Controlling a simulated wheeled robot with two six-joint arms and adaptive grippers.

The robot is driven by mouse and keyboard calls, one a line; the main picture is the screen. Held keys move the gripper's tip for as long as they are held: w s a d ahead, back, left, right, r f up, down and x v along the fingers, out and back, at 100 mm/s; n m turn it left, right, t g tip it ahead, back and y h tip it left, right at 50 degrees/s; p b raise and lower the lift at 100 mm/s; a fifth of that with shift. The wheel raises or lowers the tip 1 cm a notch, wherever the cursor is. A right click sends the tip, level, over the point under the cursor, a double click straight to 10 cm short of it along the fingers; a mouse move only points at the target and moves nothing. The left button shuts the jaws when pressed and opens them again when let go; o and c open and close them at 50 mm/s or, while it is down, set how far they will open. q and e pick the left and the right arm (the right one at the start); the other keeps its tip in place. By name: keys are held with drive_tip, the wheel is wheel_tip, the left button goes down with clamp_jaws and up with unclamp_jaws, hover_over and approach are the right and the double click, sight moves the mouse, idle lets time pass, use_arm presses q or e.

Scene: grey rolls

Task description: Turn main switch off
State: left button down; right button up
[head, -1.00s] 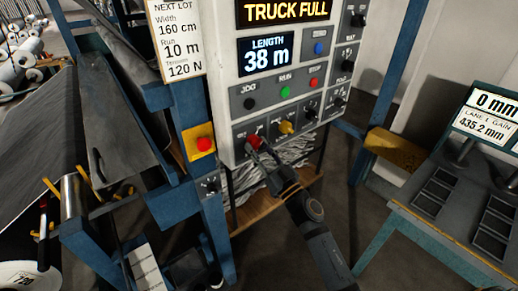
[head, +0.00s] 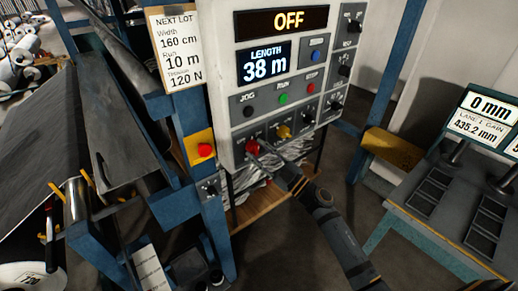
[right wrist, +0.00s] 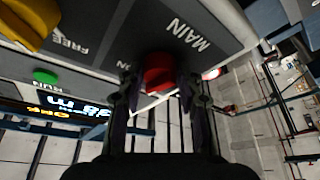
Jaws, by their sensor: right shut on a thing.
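The main switch is a red knob (head: 252,147) at the lower left of the grey control panel (head: 225,120). In the right wrist view the red knob (right wrist: 160,70) sits beside the word MAIN. My right gripper (head: 260,150) reaches it from the lower right and is shut on it. In the right wrist view the two fingers of the right gripper (right wrist: 160,88) stand on either side of the knob. My left gripper is not in view.
A yellow selector knob (head: 283,131) is right of the main switch. Above are black, green and red buttons. A red stop button (head: 204,150) on a yellow plate is to the left. A teal-framed table (head: 410,222) stands at the right.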

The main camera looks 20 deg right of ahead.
drive_tip(key=shift+d+r+n+g+p, duration=0.15)
drive_tip(key=shift+n+g+p, duration=0.85)
drive_tip(key=shift+n, duration=1.05)
drive_tip(key=shift+r+n+g+p, duration=0.15)
drive_tip(key=shift+n+g+p, duration=0.45)
drive_tip(key=shift+n+p, duration=1.1)
drive_tip(key=shift+d+r+n+g+p, duration=0.15)
drive_tip(key=shift+n+g+p, duration=0.6)
drive_tip(key=shift+n, duration=1.7)
drive_tip(key=shift+a, duration=0.1)
drive_tip(key=o, duration=1.2)
drive_tip(key=shift+w, duration=0.1)
drive_tip(key=shift+v, duration=6.05)
drive_tip(key=shift+w, duration=0.1)
